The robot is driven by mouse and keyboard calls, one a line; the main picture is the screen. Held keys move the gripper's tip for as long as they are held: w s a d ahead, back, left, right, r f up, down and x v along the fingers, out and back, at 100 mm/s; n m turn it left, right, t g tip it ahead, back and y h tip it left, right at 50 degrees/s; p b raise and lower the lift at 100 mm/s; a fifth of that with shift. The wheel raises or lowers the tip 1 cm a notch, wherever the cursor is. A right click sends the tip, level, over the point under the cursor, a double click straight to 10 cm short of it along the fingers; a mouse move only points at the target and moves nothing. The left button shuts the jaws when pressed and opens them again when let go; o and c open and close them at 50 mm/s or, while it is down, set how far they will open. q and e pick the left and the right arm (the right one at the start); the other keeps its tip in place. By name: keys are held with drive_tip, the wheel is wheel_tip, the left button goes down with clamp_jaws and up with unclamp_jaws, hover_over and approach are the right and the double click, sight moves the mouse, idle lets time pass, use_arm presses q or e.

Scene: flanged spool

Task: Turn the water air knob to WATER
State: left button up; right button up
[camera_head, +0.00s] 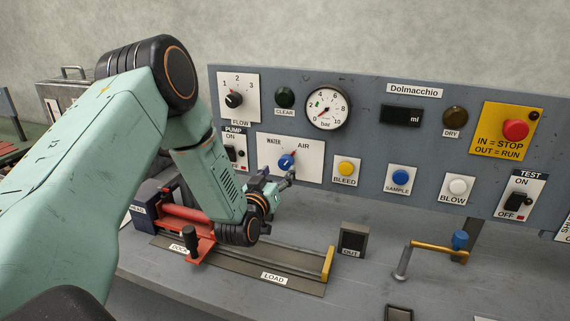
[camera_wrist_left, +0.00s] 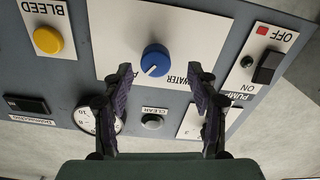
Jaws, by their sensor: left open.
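The water air knob (camera_head: 286,161) is a round blue knob with a white mark, on a white plate (camera_head: 313,160) labelled WATER at left and AIR at right. In the left wrist view, which shows the panel upside down, the knob (camera_wrist_left: 155,58) has its mark toward the lower left, the AIR side. My left gripper (camera_head: 279,176) is in front of the plate, just below the knob in the head view. In the wrist view its open fingers (camera_wrist_left: 161,75) stand left and right of the knob, apart from it. My right gripper is not in view.
Close by on the panel are the PUMP switch (camera_head: 231,153), the yellow BLEED button (camera_head: 346,168), the FLOW knob (camera_head: 234,100) and the gauge (camera_head: 327,108). Below my arm is a red carriage (camera_head: 200,246) on the LOAD rail (camera_head: 300,284). A yellow-handled lever (camera_head: 437,247) stands right.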

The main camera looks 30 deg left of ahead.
sight(284, 165)
use_arm(q)
drive_tip(key=shift+w+r, duration=0.25)
drive_tip(key=shift+w, duration=0.25)
drive_tip(key=x, duration=0.3)
drive_tip(key=shift+w+f, duration=0.15)
drive_tip(key=shift+w, duration=0.3)
drive_tip(key=shift+w+a+f, duration=0.1)
drive_tip(key=shift+w+a, duration=0.05)
drive_tip(key=shift+w, duration=0.1)
drive_tip(key=shift+s+r, duration=0.15)
drive_tip(key=shift+r, duration=0.05)
drive_tip(key=shift+s+d+r, duration=0.15)
drive_tip(key=shift+d+r, duration=0.05)
drive_tip(key=shift+d, duration=0.1)
drive_tip(key=shift+c, duration=0.3)
drive_tip(key=shift+w+a+f, duration=0.25)
drive_tip(key=shift+w+f, duration=0.05)
drive_tip(key=shift+f, duration=0.05)
drive_tip(key=c, duration=0.5)
drive_tip(key=shift+r, duration=0.1)
drive_tip(key=c, duration=0.6)
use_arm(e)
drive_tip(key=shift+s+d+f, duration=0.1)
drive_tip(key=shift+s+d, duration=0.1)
